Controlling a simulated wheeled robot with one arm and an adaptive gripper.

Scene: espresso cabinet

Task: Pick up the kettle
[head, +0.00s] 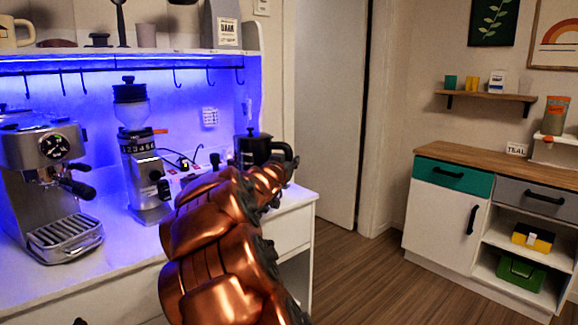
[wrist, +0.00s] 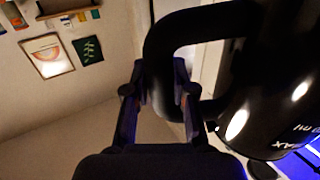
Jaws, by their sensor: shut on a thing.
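The black kettle (head: 252,148) is at the right end of the lit white counter in the head view. Its handle points right, and my copper-coloured arm hides its lower part. In the wrist view the glossy kettle body (wrist: 270,100) fills the right side, and its thick looped handle (wrist: 185,35) arches to the left. My gripper (wrist: 160,75) has one finger on each side of the handle and is shut on it. I cannot tell whether the kettle's base touches the counter.
The espresso machine (head: 45,180) and the grinder (head: 142,160) stand left on the counter (head: 100,240). A shelf with hooks (head: 175,75) runs above. Wooden floor (head: 355,265) is clear between the counter and the white cabinet (head: 440,215) at right.

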